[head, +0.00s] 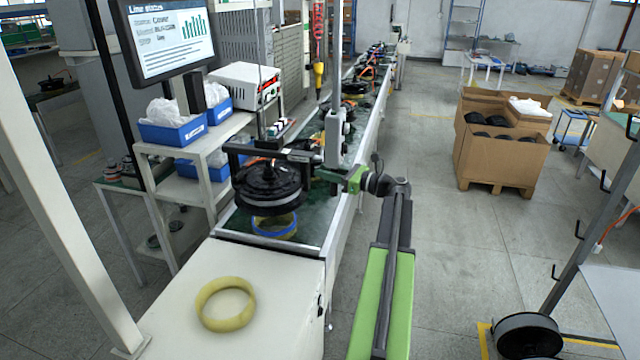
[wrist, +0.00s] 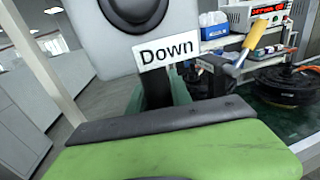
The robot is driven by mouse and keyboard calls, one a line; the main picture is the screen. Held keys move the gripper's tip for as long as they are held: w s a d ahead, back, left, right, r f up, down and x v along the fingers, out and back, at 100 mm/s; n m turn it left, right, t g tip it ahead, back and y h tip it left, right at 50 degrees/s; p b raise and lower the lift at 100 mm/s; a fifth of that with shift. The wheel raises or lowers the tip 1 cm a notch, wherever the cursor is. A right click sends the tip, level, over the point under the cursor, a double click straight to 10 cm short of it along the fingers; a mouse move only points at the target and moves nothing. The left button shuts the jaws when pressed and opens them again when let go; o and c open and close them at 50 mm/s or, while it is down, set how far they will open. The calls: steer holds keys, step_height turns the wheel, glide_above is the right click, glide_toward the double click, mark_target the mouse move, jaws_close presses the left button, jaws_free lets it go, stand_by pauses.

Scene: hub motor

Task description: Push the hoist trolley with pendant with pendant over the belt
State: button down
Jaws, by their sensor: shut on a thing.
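The pendant (head: 335,138) is an upright light grey box with dark buttons, beside the hanging motor. In the wrist view the pendant (wrist: 105,38) fills the top, with a large dark button and a "Down" label. My gripper (head: 338,176), green with dark pads, is shut on the pendant's lower part; the grip itself is mostly hidden. A black hub motor (head: 268,186) hangs under a dark bar over the near end of the green belt (head: 309,230). It also shows in the wrist view (wrist: 285,84). The hoist trolley above is not clearly seen.
A yellow ring with a blue band (head: 274,226) sits on the belt below the motor. Another yellow ring (head: 225,304) lies on the white table (head: 170,325). A shelf with blue bins (head: 172,132) stands left. Cardboard boxes (head: 500,155) stand right; the floor aisle between is clear.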

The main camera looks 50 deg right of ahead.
steer(key=shift+w+d+r, duration=0.1)
steer(key=shift+d, duration=0.3)
steer(key=c, duration=1.2)
jaws_free()
steer(key=shift+d, duration=0.15)
steer(key=shift+o, duration=0.2)
steer(key=v, duration=1.7)
steer(key=shift+s, duration=0.25)
